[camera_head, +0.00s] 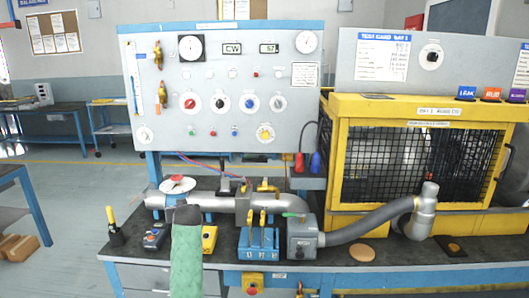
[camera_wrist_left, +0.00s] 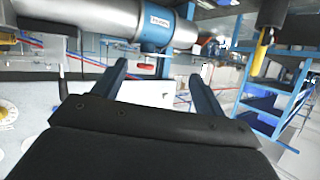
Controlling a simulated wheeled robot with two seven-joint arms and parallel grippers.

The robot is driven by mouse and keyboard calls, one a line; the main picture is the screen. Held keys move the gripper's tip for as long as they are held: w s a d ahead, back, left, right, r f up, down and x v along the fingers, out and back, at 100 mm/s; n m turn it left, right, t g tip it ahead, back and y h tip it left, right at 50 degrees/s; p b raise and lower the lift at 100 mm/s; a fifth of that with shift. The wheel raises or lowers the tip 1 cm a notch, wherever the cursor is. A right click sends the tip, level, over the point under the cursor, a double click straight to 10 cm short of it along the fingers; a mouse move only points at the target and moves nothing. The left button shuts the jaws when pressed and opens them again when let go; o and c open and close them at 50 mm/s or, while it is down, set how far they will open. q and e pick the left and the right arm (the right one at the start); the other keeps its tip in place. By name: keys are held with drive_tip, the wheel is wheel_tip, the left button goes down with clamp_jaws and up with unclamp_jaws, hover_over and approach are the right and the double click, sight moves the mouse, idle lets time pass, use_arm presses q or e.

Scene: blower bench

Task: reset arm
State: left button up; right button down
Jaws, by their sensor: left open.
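My left gripper (camera_wrist_left: 160,78) shows in the left wrist view with its two dark fingers spread apart and nothing between them. A silver pipe (camera_wrist_left: 85,15) with a blue clamp (camera_wrist_left: 157,28) lies beyond the fingertips, across the top of that picture. In the head view the silver pipe (camera_head: 225,202) runs along the bench. A green sleeve-like shape (camera_head: 187,262) with a grey top rises in front of it from the bottom edge; I cannot tell whether it is my arm. My right gripper is in neither view.
The bench (camera_head: 400,253) holds a blue valve block (camera_head: 258,243), a grey blower housing (camera_head: 302,240) with a hose (camera_head: 365,227), and a yellow-handled tool (camera_head: 110,215) at the left. A gauge panel (camera_head: 225,80) and yellow cage (camera_head: 335,165) stand behind.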

use_arm(q)
drive_tip(key=s+d+r+m+g+h, duration=0.1)
drive_tip(key=s+d+r+h, duration=0.25)
drive_tip(key=s, duration=0.35)
drive_tip(key=s+d+f+m+g+h, duration=0.1)
drive_tip(key=s+d+f+m, duration=0.2)
drive_tip(key=s, duration=0.4)
drive_tip(key=s+d+f+g+h, duration=0.1)
drive_tip(key=s+d+f, duration=0.25)
drive_tip(key=s, duration=0.45)
drive_tip(key=s+d+f+m+g, duration=0.1)
drive_tip(key=s+f+g, duration=0.1)
drive_tip(key=s+f, duration=0.6)
drive_tip(key=s+d+f+g+h, duration=0.1)
drive_tip(key=s+f, duration=0.7)
drive_tip(key=s, duration=1.2)
drive_tip(key=s+d+f+m+g+h, duration=0.1)
drive_tip(key=s+d+f+g, duration=0.2)
drive_tip(key=s+f, duration=0.5)
drive_tip(key=s+g, duration=0.1)
drive_tip(key=s, duration=0.5)
drive_tip(key=shift+f+m+g, duration=0.3)
drive_tip(key=shift+f, duration=0.1)
drive_tip(key=shift+w, duration=0.2)
